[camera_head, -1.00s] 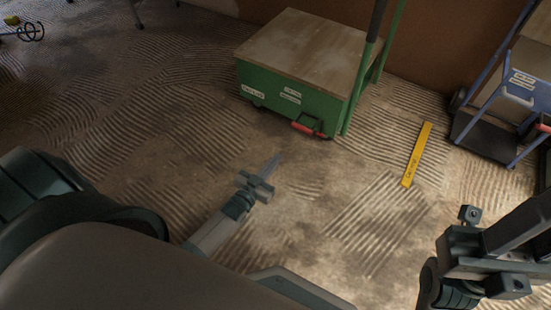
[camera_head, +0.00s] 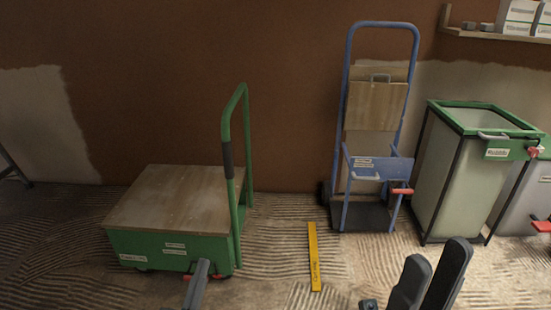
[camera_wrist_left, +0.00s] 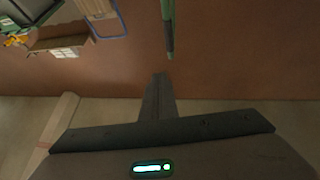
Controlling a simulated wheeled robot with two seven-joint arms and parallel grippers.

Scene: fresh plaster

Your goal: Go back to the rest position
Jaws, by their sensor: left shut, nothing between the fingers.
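My left gripper (camera_head: 203,266) rises from the bottom edge of the head view, in front of the green cart. Its fingers are together with nothing between them. They also show as one dark, closed wedge in the left wrist view (camera_wrist_left: 159,80). My right gripper (camera_head: 437,252) is at the bottom right of the head view. Its two dark fingers stand apart, pointing up, with nothing seen between them. Most of both arms is out of the head view.
A green cart (camera_head: 170,200) with a wooden top stands at left. A yellow bar (camera_head: 314,258) lies on the ridged floor. A blue hand truck (camera_head: 365,215) leans by the brown wall. A green-framed bin (camera_head: 450,180) stands right. A shelf (camera_head: 495,36) hangs upper right.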

